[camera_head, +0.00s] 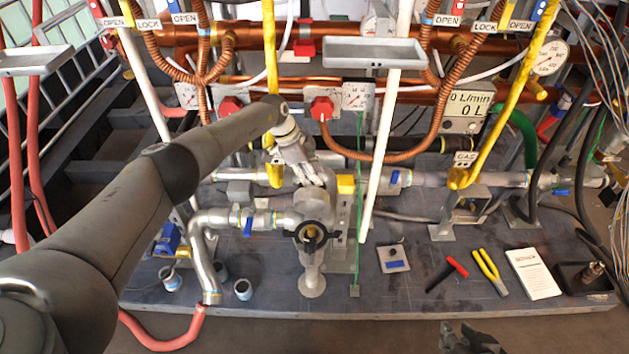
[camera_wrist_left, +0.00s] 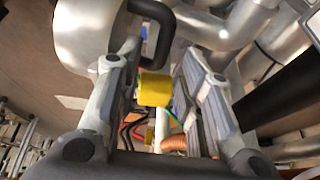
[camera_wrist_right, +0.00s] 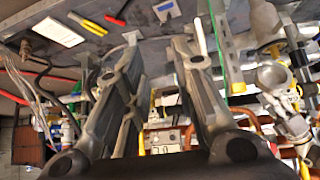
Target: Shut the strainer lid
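The strainer (camera_head: 312,268) is a grey metal body on the bench, with a dark ring around its top and a yellowish inside showing, so its mouth looks uncovered. I cannot clearly pick out its lid. A large pale round metal part with a black bent handle (camera_wrist_left: 160,35) shows in the left wrist view; I cannot tell whether it is the lid or the body. My left gripper (camera_head: 316,180) is open and empty, above and behind the strainer. A yellow block (camera_wrist_left: 155,88) appears between its fingers. My right gripper (camera_head: 470,342) is open and empty, in front of the bench.
A yellow-topped post (camera_head: 345,186) stands close behind the strainer. A white pole (camera_head: 378,170) and copper hoses rise nearby. Bare bench shows around the pliers.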

